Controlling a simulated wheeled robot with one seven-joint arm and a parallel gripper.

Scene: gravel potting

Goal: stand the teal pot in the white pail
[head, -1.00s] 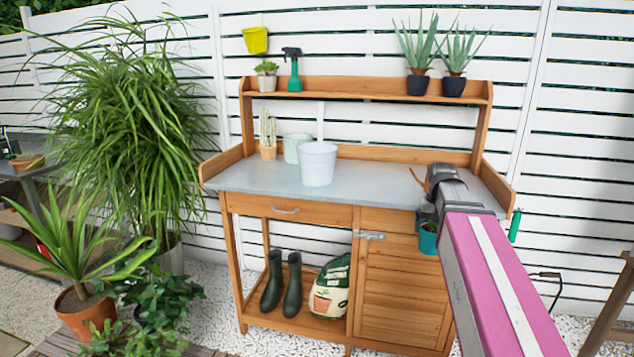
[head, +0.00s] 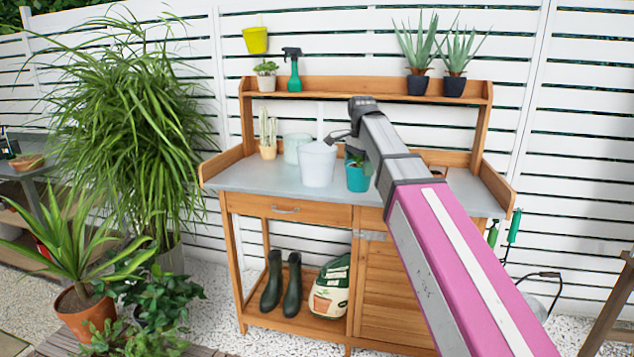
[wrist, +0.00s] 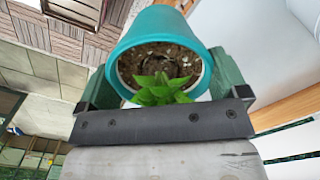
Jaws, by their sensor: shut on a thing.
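The teal pot (head: 358,178) holds soil and a small green plant. In the head view it is just right of the white pail (head: 317,165), near the front of the grey bench top. My gripper (wrist: 165,80) is shut on the teal pot, with a finger on each side of it in the wrist view. The pot looks upright in the head view. I cannot tell how far its base is above the bench top. The white pail stands upright on the bench; its inside is hidden from the head view.
A pale green pot (head: 297,147) stands behind the pail, with a potted cactus (head: 268,140) to its left. The bench top (head: 240,178) is clear at the left. The shelf (head: 350,90) above carries plants and a green spray bottle (head: 293,72).

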